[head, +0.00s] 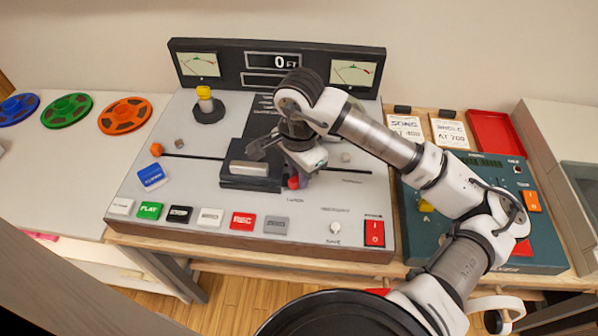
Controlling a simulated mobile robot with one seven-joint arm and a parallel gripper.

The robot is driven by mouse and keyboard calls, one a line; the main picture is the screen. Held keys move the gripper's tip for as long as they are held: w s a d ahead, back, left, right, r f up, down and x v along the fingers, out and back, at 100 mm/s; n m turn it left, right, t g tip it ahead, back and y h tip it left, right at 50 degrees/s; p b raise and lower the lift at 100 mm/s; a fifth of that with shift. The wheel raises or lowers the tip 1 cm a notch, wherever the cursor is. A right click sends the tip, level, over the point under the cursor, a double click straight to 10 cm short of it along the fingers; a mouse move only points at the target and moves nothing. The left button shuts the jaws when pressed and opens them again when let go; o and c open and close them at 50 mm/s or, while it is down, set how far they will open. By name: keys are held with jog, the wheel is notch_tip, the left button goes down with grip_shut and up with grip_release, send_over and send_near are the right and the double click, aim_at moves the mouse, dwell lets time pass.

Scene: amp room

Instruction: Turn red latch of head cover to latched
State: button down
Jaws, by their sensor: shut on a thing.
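The head cover (250,184) is a dark block with a silver bar on top, in the middle of the grey tape deck. The red latch (293,183) shows as a small red piece at the cover's right end. My gripper (298,176) reaches down over that end from the upper right and is shut on the red latch. The fingertips and most of the latch are hidden by my gripper, so the latch's exact angle cannot be told.
The grey deck (140,190) carries a row of coloured buttons at its front, a blue button (152,177), an orange knob (156,149), and a yellow-topped spindle (205,98). A meter panel (225,66) stands behind. A teal unit (420,245) lies right, below my arm.

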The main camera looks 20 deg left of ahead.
jog(key=shift+f+m+b, duration=0.15)
jog(key=shift+m+b, duration=0.15)
jog(key=shift+b, duration=0.15)
jog(key=shift+w+a+f+m+b, duration=0.1)
jog(key=shift+m+b, duration=0.4)
jog(key=shift+b, duration=0.45)
jog(key=m+b, duration=0.2)
jog(key=b, duration=0.1)
jog(key=shift+a+f, duration=0.1)
jog(key=m+b, duration=0.3)
jog(key=shift+w+b, duration=0.2)
jog(key=shift+b, duration=0.2)
jog(key=shift+w+a+r+m+b, duration=0.1)
jog(key=shift+r+m+b, duration=0.05)
jog(key=shift+m+b, duration=0.4)
jog(key=shift+r+m+b, duration=0.15)
jog(key=shift+m+b, duration=0.2)
jog(key=shift+m, duration=0.4)
jog(key=c, duration=1.3)
grip_release()
